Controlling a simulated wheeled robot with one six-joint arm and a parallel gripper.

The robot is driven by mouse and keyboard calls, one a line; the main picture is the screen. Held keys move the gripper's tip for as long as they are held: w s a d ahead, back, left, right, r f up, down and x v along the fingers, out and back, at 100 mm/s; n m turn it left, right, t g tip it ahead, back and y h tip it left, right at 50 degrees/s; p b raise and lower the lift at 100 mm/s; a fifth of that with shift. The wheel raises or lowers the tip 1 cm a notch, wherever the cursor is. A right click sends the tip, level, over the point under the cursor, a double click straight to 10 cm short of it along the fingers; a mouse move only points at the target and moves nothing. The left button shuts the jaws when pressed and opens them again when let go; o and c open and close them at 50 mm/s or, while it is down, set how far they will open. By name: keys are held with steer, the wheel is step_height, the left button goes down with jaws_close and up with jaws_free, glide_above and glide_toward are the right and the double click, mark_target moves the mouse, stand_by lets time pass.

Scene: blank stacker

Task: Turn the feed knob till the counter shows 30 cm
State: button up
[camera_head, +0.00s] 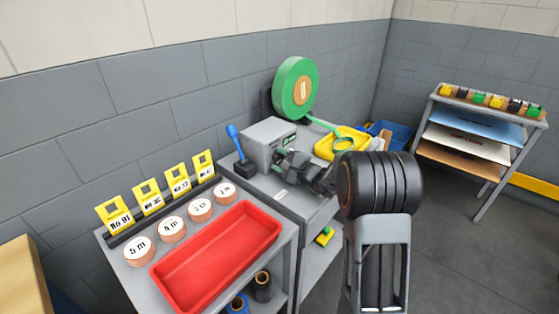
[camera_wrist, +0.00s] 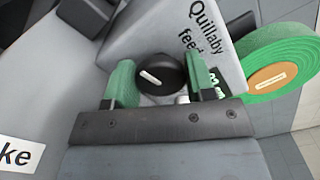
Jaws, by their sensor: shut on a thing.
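The feed knob (camera_wrist: 162,76) is round and black with a white pointer line, on the grey feeder box (camera_wrist: 140,32) lettered "Quillaby feed". My gripper (camera_wrist: 160,84) has its green-padded fingers on either side of the knob and is shut on it. The pointer line lies tilted, running from upper left to lower right. The counter (camera_wrist: 219,86) is a small dark display with green digits, partly hidden by the right finger; a "3" shows but I cannot read the full value. In the head view, my gripper (camera_head: 290,162) is at the front of the feeder box (camera_head: 268,141), hiding the knob.
A green tape roll (camera_head: 283,86) stands behind the box, its strip leading to a yellow tray (camera_head: 331,147). A blue-handled lever (camera_head: 234,140) stands left of the box. A red tray (camera_head: 205,262) and several labelled discs (camera_head: 172,229) occupy the left cart.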

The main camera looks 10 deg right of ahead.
steer(key=shift+m, duration=0.3)
steer(key=m, duration=0.3)
steer(key=m+p, duration=0.1)
steer(key=m, duration=0.2)
steer(key=shift+m, duration=0.4)
steer(key=m+p, duration=0.2)
steer(key=m, duration=0.2)
steer(key=shift+d, duration=0.1)
steer(key=shift+f+m+p, duration=0.1)
steer(key=shift+m+p, duration=0.5)
steer(key=shift+m, duration=0.8)
steer(key=shift+f, duration=0.1)
steer(key=o, duration=0.9)
steer(key=shift+r, duration=0.2)
